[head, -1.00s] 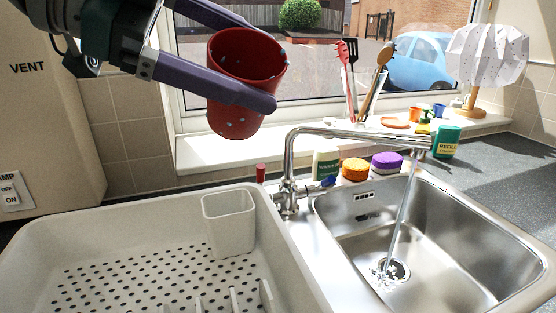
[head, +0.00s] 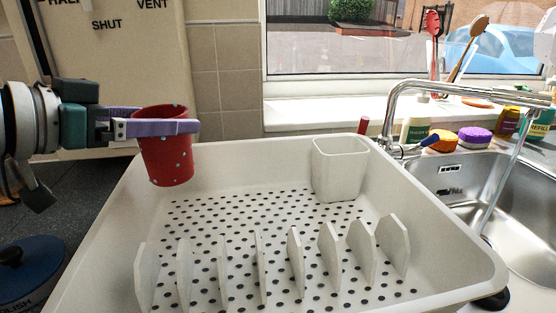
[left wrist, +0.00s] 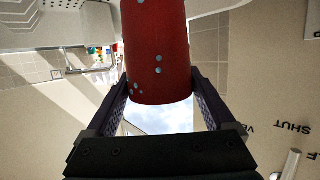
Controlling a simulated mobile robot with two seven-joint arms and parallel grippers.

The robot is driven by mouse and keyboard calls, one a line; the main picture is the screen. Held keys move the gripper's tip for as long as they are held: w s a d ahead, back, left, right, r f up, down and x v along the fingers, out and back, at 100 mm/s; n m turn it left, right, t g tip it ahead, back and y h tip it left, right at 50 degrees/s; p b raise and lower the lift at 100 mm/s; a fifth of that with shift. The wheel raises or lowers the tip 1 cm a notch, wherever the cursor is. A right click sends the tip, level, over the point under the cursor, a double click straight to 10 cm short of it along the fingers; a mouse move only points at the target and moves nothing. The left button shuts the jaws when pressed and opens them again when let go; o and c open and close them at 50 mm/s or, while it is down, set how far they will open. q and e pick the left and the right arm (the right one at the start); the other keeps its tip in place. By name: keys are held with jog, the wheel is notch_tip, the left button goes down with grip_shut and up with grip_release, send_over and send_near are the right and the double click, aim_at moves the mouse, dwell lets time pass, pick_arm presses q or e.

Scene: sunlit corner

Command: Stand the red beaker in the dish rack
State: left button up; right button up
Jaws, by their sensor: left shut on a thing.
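The red beaker (head: 168,160) has pale drops on its side and is roughly upright, mouth up. My left gripper (head: 185,122) is shut on it, purple fingers either side below the rim; the far finger is partly hidden. The beaker hangs at the back left corner of the white dish rack (head: 255,168); I cannot tell its exact height above the rack. In the left wrist view the beaker (left wrist: 157,55) sits between both fingers, and part of the rack (left wrist: 60,25) shows at the top left. My right gripper is not in view.
Several upright dividers (head: 295,262) line the rack's front. A white cup-shaped holder (head: 340,172) stands in its back right corner. The perforated floor (head: 240,215) between is clear. The tap (head: 440,90) runs into the sink (head: 450,185) at right. A blue-lidded pot (head: 30,265) stands front left.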

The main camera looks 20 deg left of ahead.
aim_at(174, 165)
pick_arm(q)
notch_tip(174, 165, down, 7)
jog(key=shift+f+b, duration=0.1)
jog(key=shift+b, duration=0.8)
jog(key=shift+f, duration=0.15)
jog(key=shift+w+r, duration=0.2)
jog(key=shift+w, duration=0.15)
jog(key=x, duration=0.3)
jog(key=shift+w+d+f+p, duration=0.1)
jog(key=shift+w+f+p, duration=0.05)
jog(key=shift+w+p, duration=0.15)
jog(key=shift+s+f, duration=0.1)
jog(key=shift+s, duration=0.05)
